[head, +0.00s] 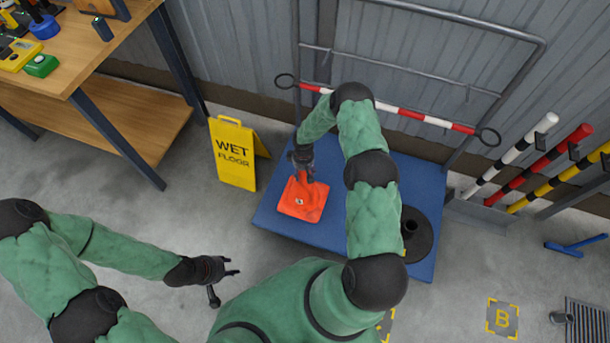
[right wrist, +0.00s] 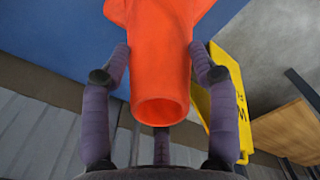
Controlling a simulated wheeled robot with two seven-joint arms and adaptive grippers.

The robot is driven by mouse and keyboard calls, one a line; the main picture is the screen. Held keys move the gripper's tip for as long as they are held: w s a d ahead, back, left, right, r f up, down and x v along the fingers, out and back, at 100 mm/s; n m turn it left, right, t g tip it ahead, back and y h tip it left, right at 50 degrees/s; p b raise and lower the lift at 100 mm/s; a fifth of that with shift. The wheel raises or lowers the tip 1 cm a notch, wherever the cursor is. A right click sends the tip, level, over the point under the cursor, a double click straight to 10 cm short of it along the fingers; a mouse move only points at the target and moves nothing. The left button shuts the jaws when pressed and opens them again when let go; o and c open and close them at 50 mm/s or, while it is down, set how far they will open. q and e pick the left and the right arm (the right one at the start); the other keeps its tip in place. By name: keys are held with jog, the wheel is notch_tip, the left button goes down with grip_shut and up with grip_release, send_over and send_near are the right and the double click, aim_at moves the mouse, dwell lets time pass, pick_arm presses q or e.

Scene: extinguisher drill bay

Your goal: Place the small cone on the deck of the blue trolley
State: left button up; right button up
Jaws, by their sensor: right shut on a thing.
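The small orange cone (head: 302,205) is over the left part of the blue trolley deck (head: 275,222), its square base facing down. My right gripper (head: 304,174) is shut on the cone's upper part. In the right wrist view, fingers stand on both sides of the orange cone (right wrist: 160,70), with its open tip towards the camera and blue deck behind. I cannot tell whether the base touches the deck. My left gripper (head: 230,268) is open and empty over the floor, left of the trolley.
A black round base (head: 421,246) stands on the deck's right part. A red-and-white bar (head: 390,108) spans before the trolley's handle frame (head: 430,12). A yellow wet floor sign (head: 233,154) stands left of the trolley, near a wooden workbench (head: 95,75). Striped poles (head: 540,160) lean at right.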

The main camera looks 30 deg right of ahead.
jog(key=f, duration=0.1)
jog(key=w+d+f+b, duration=0.1)
jog(key=f, duration=0.1)
jog(key=f+b, duration=0.1)
jog(key=f, duration=0.1)
jog(key=shift+w+d+f, duration=0.1)
jog(key=shift+w+d, duration=0.05)
jog(key=shift+d, duration=0.1)
jog(key=o, duration=1.7)
